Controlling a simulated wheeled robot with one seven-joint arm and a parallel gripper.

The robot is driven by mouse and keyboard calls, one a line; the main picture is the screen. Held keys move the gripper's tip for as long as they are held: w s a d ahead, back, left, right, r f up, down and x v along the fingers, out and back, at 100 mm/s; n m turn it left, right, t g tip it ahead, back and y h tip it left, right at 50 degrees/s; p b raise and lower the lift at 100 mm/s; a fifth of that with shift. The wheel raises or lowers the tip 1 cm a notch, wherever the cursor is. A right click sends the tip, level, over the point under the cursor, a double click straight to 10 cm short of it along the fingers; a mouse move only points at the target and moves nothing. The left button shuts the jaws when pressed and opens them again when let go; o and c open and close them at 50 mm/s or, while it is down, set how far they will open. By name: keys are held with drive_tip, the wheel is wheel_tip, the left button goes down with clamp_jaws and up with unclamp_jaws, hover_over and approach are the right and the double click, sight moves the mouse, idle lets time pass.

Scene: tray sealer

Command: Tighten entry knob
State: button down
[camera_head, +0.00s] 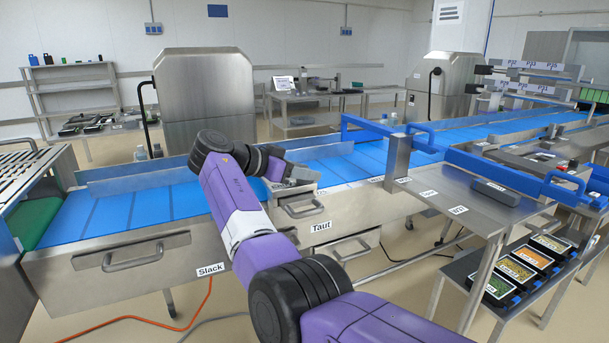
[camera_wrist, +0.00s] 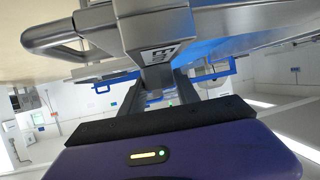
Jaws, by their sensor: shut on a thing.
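My gripper (camera_head: 293,180) is at the near side of the blue-belted conveyor, above the "Taut" label (camera_head: 321,226). In the wrist view my gripper (camera_wrist: 158,88) has its two dark fingers on either side of a grey metal piece, which appears to be the entry knob (camera_wrist: 156,76). The fingers are shut on it, and it joins a grey metal part with a printed label above it. In the head view the knob cannot be made out behind my gripper and wrist. The "Slack" label (camera_head: 210,269) is further left on the conveyor's side.
The blue conveyor belt (camera_head: 120,205) runs behind my arm, with a low metal guide rail along it. A drawer-type handle (camera_head: 132,258) sticks out at the left, another (camera_head: 304,208) just beside my gripper. A steel side table (camera_head: 455,196) stands to the right.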

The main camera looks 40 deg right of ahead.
drive_tip(key=shift+s+f, duration=0.1)
drive_tip(key=shift+f, duration=0.15)
drive_tip(key=c, duration=0.9)
unclamp_jaws()
drive_tip(key=shift+r, duration=0.1)
drive_tip(key=shift+a+r, duration=0.2)
drive_tip(key=shift+a, duration=0.25)
drive_tip(key=v, duration=0.6)
drive_tip(key=shift+a+r, duration=0.1)
drive_tip(key=shift+a, duration=0.25)
